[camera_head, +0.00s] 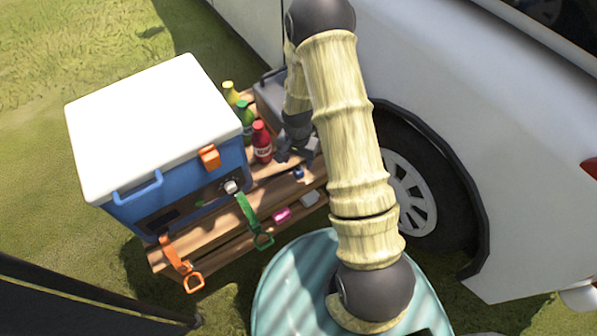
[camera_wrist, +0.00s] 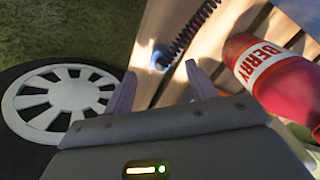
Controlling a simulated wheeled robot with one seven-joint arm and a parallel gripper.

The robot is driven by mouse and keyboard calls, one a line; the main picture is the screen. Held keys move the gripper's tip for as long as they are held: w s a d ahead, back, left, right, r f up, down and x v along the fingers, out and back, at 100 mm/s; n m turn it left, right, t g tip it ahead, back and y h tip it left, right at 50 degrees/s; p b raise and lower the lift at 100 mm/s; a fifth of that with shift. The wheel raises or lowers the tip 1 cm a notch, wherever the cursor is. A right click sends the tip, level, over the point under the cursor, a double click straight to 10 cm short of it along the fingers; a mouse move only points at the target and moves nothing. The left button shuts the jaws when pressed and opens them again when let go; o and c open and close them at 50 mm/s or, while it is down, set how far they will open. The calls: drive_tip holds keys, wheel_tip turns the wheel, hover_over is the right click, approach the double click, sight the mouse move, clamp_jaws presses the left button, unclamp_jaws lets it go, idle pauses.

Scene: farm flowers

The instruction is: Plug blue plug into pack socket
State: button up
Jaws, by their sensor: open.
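The blue plug (camera_head: 298,172) lies on the wooden slatted table, just in front of my gripper (camera_head: 297,153). In the wrist view the blue plug (camera_wrist: 160,60) sits at the end of a black coiled cord (camera_wrist: 192,28). My gripper (camera_wrist: 161,85) is open and empty, its two fingers spread with the plug showing between and beyond their tips. A grey box (camera_head: 268,88), possibly the pack, stands behind the bottles, partly hidden by my arm. I cannot make out its socket.
A red berry bottle (camera_head: 262,142) stands close to my gripper, with green (camera_head: 245,120) and yellow bottles behind. A blue cooler (camera_head: 190,185) with a white lid fills the table's left. Green (camera_head: 249,215) and orange straps hang in front. A vehicle wheel (camera_head: 410,190) is at the right.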

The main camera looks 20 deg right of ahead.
sight(298, 167)
drive_tip(key=shift+f, duration=0.1)
wheel_tip(298, 167, down, 5)
drive_tip(key=shift+w+f+b, duration=0.1)
drive_tip(key=shift+w+b, duration=0.05)
drive_tip(key=shift+b, duration=1.05)
drive_tip(key=c, duration=1)
